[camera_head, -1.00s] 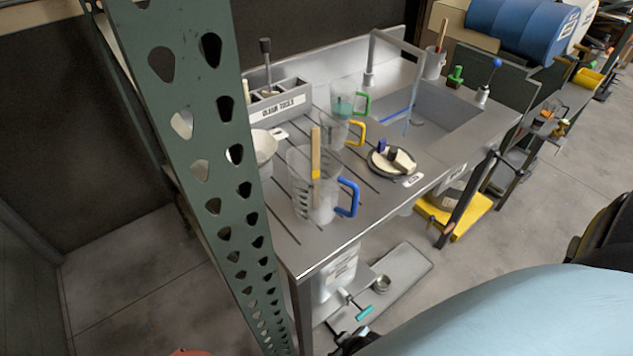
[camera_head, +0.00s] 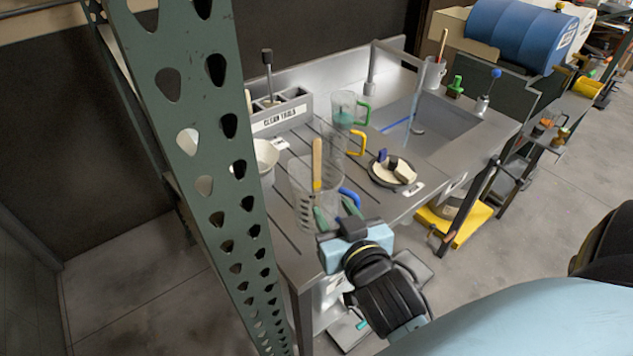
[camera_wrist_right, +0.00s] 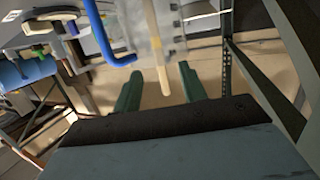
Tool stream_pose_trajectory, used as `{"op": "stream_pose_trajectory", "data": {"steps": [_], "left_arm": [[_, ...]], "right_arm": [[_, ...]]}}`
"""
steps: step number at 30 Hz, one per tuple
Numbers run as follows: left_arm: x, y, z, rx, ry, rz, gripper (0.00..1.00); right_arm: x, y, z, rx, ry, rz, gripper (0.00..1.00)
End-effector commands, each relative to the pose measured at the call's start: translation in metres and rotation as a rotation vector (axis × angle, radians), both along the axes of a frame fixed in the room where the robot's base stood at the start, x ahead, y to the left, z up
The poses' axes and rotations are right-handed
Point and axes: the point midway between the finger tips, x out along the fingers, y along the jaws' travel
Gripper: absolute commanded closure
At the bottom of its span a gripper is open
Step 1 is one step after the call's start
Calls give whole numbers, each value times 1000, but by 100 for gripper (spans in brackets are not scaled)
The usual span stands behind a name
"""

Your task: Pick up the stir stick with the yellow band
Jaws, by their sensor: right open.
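The wooden stir stick with the yellow band (camera_head: 317,165) stands nearly upright in a clear jug with a blue handle (camera_head: 348,196) at the near end of the steel bench. My right gripper (camera_head: 336,212) is open and empty at the jug's front right, by the blue handle. In the right wrist view, the open fingers of my right gripper (camera_wrist_right: 160,90) point toward the jug. The pale stick (camera_wrist_right: 157,50) shows there between and beyond the fingertips, with the blue handle (camera_wrist_right: 112,40) to its left. I cannot tell whether a finger touches the jug. My left gripper is out of view.
A green perforated post (camera_head: 215,170) stands left of the bench. Jugs with yellow (camera_head: 357,142) and green (camera_head: 363,108) handles stand behind the blue-handled one. A white bowl (camera_head: 266,155), a dark round dish (camera_head: 376,178), and the "CLEAN TOOLS" holder (camera_head: 282,116) are nearby.

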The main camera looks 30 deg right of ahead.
Motion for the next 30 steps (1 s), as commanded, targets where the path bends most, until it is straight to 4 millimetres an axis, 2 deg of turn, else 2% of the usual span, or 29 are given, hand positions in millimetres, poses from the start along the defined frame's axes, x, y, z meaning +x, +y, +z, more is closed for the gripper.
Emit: {"op": "stream_pose_trajectory", "data": {"steps": [1,3,7,11,21,30], "left_arm": [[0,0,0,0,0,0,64],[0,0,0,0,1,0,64],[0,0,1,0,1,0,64],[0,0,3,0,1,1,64],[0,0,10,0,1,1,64],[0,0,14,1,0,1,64]], "right_arm": [[2,-1,14,-7,-62,-7,58],[3,-1,28,-20,-130,-9,58],[6,-1,43,-32,-194,-5,58],[20,-4,46,-37,-207,-2,58],[73,-18,45,-36,-203,-2,58],[95,-26,46,-36,-202,-3,58]]}}
